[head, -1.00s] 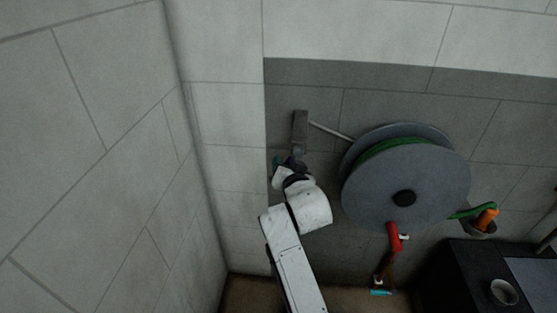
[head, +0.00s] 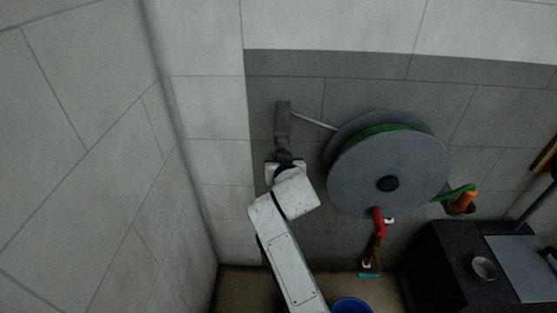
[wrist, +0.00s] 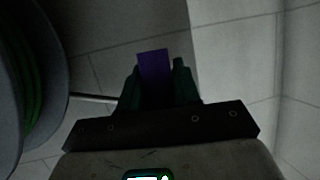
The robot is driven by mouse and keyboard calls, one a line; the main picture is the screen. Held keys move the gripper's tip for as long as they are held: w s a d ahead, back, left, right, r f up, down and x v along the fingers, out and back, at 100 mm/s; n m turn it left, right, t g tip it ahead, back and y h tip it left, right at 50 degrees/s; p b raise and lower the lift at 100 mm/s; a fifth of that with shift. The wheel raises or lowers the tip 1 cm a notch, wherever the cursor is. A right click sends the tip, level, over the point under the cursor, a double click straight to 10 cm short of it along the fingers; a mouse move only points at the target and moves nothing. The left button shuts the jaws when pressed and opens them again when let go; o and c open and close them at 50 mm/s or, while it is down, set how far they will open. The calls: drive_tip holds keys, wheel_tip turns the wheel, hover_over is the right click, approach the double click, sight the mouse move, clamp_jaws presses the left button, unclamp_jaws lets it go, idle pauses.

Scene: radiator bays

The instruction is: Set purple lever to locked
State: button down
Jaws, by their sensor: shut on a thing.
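The purple lever (wrist: 155,72) shows in the wrist view as a flat purple piece between my two dark fingers. My gripper (wrist: 157,78) is shut on it, with a finger at each side. In the head view my gripper (head: 285,157) is at the wall, just below an upright grey block (head: 283,121). No purple can be made out in the head view, where the gripper and dim light hide the lever. I cannot tell which setting the lever is at.
A large hose reel (head: 380,175) with green hose is close to the right of my gripper. A thin pale pipe (head: 313,121) runs from the block toward it. A red-handled tool (head: 377,222), a blue bucket (head: 351,305) and a black cabinet (head: 455,265) are lower right. A side wall stands left.

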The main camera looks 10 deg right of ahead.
drive_tip(key=shift+f, duration=0.1)
drive_tip(key=c, duration=0.9)
unclamp_jaws()
drive_tip(key=v, duration=1.1)
drive_tip(key=shift+w, duration=0.1)
drive_tip(key=s+d+f+g, duration=0.6)
drive_tip(key=s+d+f, duration=0.5)
drive_tip(key=s+f, duration=0.4)
drive_tip(key=s+f+g, duration=0.2)
drive_tip(key=s, duration=0.6)
drive_tip(key=s+d+f+g, duration=0.1)
drive_tip(key=s+f+g, duration=0.1)
drive_tip(key=s, duration=0.6)
drive_tip(key=s+d+f+n+g, duration=0.1)
drive_tip(key=s+g, duration=0.1)
drive_tip(key=s, duration=0.7)
drive_tip(key=shift+d+f+g+y, duration=0.2)
drive_tip(key=shift+f+g+y, duration=0.2)
